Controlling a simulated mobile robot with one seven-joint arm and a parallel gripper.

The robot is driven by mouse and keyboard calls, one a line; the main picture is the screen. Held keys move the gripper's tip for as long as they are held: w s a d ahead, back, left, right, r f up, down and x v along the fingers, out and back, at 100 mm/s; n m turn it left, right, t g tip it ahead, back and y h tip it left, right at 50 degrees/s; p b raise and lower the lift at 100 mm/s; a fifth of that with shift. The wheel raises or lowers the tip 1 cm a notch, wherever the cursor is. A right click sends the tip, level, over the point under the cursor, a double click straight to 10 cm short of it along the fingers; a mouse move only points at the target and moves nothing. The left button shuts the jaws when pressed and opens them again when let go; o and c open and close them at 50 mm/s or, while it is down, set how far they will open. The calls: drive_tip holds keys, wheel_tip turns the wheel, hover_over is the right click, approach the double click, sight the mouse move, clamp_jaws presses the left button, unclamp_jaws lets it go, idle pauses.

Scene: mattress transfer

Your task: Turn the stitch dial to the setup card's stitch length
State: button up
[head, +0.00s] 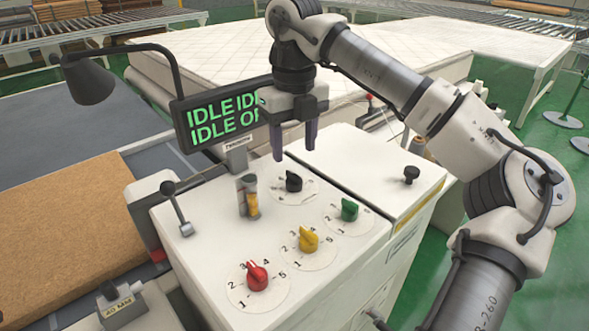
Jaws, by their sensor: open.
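The white console holds a red dial (257,276), a yellow dial (308,239), a green dial (349,209) and a black dial (293,181), each on a round numbered plate. The red pointer looks turned between 3 and 4; the other settings are too small to read surely. I cannot tell which is the stitch dial. No setup card can be made out. My gripper (294,150) points down, open and empty, above and just behind the black dial, apart from it.
A sign (221,110) reading "IDLE" stands behind, partly hidden by my gripper. A black knob (411,174) is on the right panel. A black lamp (90,80) is at upper left.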

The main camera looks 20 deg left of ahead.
sight(294, 174)
wheel_tip(294, 174, down, 8)
drive_tip(key=shift+r+p, duration=0.25)
drive_tip(key=shift+p, duration=0.6)
drive_tip(key=c, duration=1)
drive_tip(key=shift+o, duration=0.2)
